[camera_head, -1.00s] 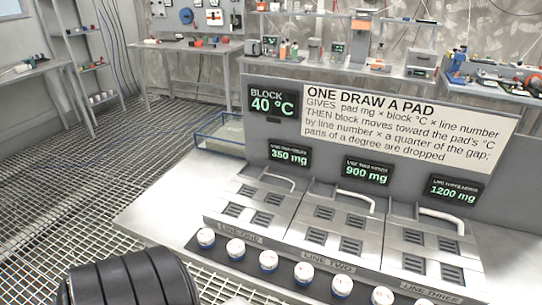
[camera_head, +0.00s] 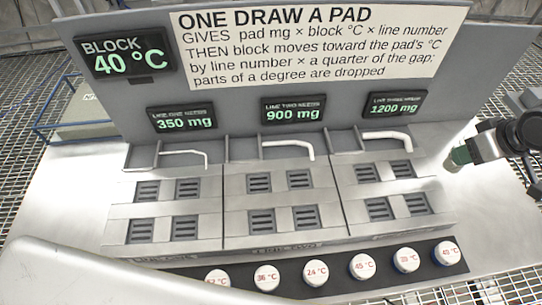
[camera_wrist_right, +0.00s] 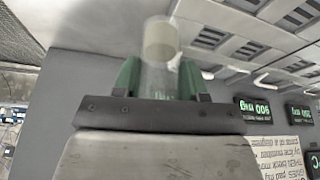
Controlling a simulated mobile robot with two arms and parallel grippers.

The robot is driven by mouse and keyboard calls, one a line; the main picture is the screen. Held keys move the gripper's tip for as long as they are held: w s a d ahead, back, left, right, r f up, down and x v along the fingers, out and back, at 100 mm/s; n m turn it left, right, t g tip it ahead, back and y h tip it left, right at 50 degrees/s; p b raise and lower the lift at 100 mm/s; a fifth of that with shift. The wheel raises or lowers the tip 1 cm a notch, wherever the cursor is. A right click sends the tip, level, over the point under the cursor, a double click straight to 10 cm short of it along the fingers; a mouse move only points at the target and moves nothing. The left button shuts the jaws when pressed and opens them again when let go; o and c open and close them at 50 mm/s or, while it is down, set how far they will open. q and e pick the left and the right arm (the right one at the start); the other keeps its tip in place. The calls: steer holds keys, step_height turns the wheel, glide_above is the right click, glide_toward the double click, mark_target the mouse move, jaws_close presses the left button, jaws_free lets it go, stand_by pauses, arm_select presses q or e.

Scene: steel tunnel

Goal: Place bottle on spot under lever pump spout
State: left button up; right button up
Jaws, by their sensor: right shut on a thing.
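My right gripper (camera_head: 458,157) is at the right of the head view, beside the right end of the steel block. In the right wrist view its green fingers (camera_wrist_right: 160,80) are shut on a clear, pale bottle (camera_wrist_right: 161,42), blurred and held between them. In the head view the bottle is too small to make out clearly. I cannot make out a lever pump or a marked spot; white curved pipes (camera_head: 288,146) stand at the back of the block. My left gripper is not in view.
The steel block (camera_head: 235,215) has three lines of slotted plates, with displays (camera_head: 292,110) behind. Several round pads with temperature labels (camera_head: 316,272) lie along its front. A sign (camera_head: 310,45) and a "40 °C" display (camera_head: 125,54) stand on the back panel. Bare steel lies left of the block.

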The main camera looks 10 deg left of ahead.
steer(key=d+r+n, duration=0.2)
steer(key=d, duration=0.5)
steer(key=n+y, duration=0.1)
steer(key=n, duration=0.1)
glide_above(437, 165)
step_height(437, 165, down, 5)
steer(key=shift+g, duration=0.4)
steer(key=shift+f, duration=2.1)
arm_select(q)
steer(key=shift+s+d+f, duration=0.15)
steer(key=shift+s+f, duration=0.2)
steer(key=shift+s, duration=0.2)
arm_select(e)
steer(key=o, duration=1)
steer(key=shift+c, duration=0.2)
